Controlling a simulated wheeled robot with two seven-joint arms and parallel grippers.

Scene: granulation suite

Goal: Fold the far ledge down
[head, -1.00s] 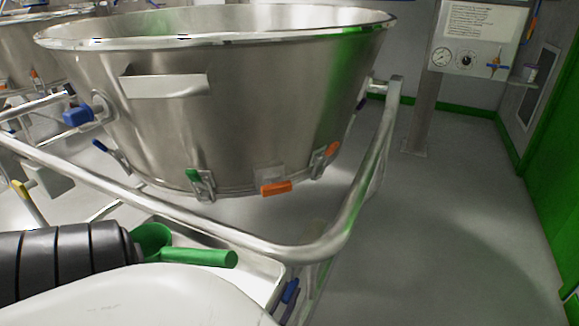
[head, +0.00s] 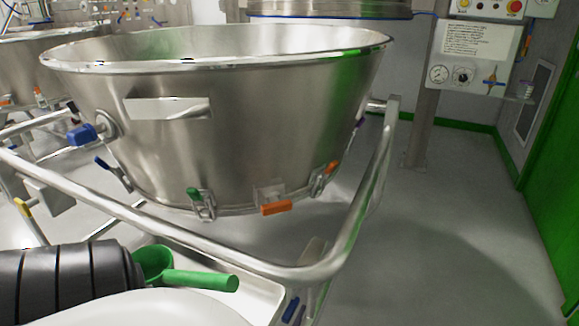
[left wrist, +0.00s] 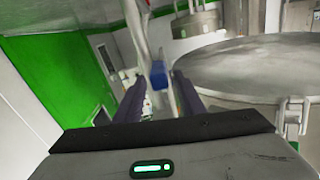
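A small ledge (head: 519,98) juts from the wall at the far right in the head view, with a small cup (head: 527,90) on it. I cannot tell for sure that this is the far ledge. My left gripper's fingers (left wrist: 160,88) show in the left wrist view, dark and spread apart. A blue block (left wrist: 159,75) appears between or just beyond the fingertips, in line with a pale metal bar; I cannot tell whether they touch it. The head view shows a black segmented arm part of mine at lower left, but no fingertips. My right gripper is not in view.
A large steel bowl (head: 240,110) sits in a tubular frame (head: 240,262) directly ahead. A green scoop (head: 195,280) lies in a tray beside my arm. A control panel (head: 470,65) stands on a post behind. The floor to the right is clear.

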